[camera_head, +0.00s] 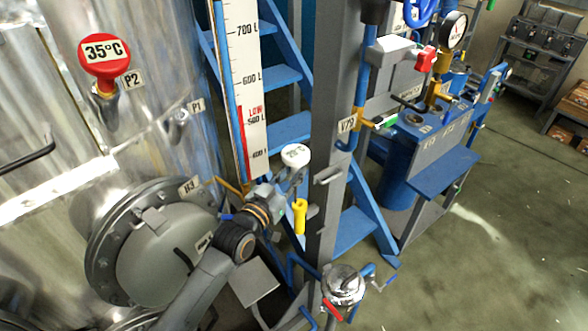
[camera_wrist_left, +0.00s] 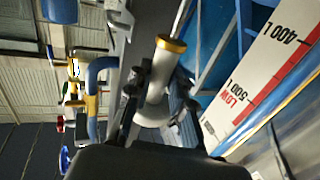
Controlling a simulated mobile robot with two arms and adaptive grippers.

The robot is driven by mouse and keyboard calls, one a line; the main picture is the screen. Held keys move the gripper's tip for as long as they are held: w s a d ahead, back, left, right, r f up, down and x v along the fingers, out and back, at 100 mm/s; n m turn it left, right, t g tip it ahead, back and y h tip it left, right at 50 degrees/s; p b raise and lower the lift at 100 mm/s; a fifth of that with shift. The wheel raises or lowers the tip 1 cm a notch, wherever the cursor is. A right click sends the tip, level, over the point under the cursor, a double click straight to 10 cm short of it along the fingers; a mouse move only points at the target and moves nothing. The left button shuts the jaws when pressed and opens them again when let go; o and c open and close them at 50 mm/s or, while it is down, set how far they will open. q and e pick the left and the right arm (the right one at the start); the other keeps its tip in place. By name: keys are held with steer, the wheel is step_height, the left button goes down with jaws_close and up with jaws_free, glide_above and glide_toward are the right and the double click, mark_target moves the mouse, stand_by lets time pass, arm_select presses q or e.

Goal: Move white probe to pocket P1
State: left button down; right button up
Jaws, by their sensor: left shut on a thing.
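In the left wrist view the probe's pale stem (camera_wrist_left: 164,68) with a gold rim sticks out between the fingers of the left gripper (camera_wrist_left: 157,98). Pocket P1 (camera_head: 178,122) is a metal stub on the shiny tank, left of the gripper and apart from the probe. Its tag "P1" is beside it. My right gripper is not in view.
A red probe marked 35°C (camera_head: 106,52) sits in pocket P2 on the tank. A round hatch (camera_head: 155,245) is below P1. The level scale (camera_head: 245,85) stands between tank and column. Blue stairs (camera_head: 285,130) are behind. A yellow handle (camera_head: 300,215) hangs just below the gripper.

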arm_select(q)
steer(key=shift+s+a+r+p, duration=0.4)
steer(key=shift+s+r+p, duration=0.15)
steer(key=shift+s+p, duration=0.15)
steer(key=shift+s+a+r+p, duration=0.2)
steer(key=shift+s+a+r, duration=0.1)
steer(key=shift+s, duration=0.15)
steer(key=shift+s+a+r+p, duration=0.15)
steer(key=shift+s+a+p, duration=0.1)
steer(key=shift+s, duration=0.15)
